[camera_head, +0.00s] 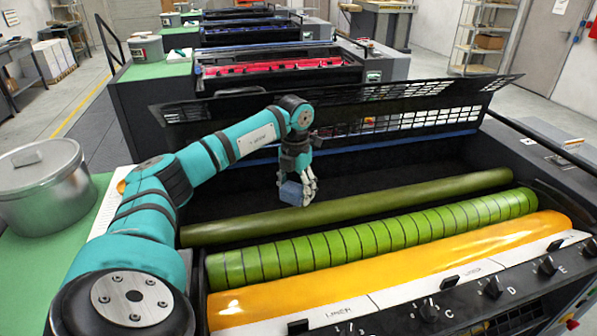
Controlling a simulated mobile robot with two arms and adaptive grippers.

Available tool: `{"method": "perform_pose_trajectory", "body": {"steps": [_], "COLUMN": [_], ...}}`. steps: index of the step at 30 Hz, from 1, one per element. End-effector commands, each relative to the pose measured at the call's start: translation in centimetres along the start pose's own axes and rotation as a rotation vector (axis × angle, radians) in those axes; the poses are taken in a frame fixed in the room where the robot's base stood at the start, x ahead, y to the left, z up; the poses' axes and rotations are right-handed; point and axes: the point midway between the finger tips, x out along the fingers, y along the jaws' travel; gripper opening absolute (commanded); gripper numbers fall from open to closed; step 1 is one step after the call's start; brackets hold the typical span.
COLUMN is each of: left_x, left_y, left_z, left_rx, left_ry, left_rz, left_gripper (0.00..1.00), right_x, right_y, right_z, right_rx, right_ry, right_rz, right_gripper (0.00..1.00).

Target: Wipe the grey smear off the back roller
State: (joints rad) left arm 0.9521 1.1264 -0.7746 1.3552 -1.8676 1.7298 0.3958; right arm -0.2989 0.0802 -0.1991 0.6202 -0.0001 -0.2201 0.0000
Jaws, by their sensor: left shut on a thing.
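The back roller (400,203) is a long, dull olive-green cylinder, lying behind the bright green banded roller (385,237) and the yellow-orange roller (400,270). I cannot make out a grey smear on its visible surface. My left gripper (304,194) is shut on a blue-grey pad (290,193). It holds the pad low at the back roller's upper rear side, left of the roller's middle. I cannot tell whether the pad touches the roller. My right gripper is not in view.
A perforated black guard (400,128) stands open behind the rollers. A lidded metal tin (45,190) stands on the green surface at left. Further ink units (275,70) stand behind.

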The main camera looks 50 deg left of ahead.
Motion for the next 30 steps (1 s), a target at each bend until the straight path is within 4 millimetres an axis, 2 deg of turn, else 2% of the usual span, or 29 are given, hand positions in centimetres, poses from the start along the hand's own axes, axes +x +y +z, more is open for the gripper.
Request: {"method": "perform_pose_trajectory", "body": {"steps": [1, 11, 30], "left_x": [-0.9, -3.5, -3.6], "left_y": [0.3, 1.2, 1.3], "left_z": [-0.1, -0.4, -0.4], "left_rx": [-0.002, -0.003, -0.003], "left_ry": [-0.001, -0.001, -0.001], "left_rz": [0.001, 0.001, 0.0], "left_gripper": [0.35, 0.35, 0.35], "right_x": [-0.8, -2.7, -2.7], "right_y": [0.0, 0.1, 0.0], "right_z": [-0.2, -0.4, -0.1], "right_rx": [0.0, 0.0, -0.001], "right_ry": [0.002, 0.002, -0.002], "right_rz": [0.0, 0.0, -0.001], "right_gripper": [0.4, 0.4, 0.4]}}
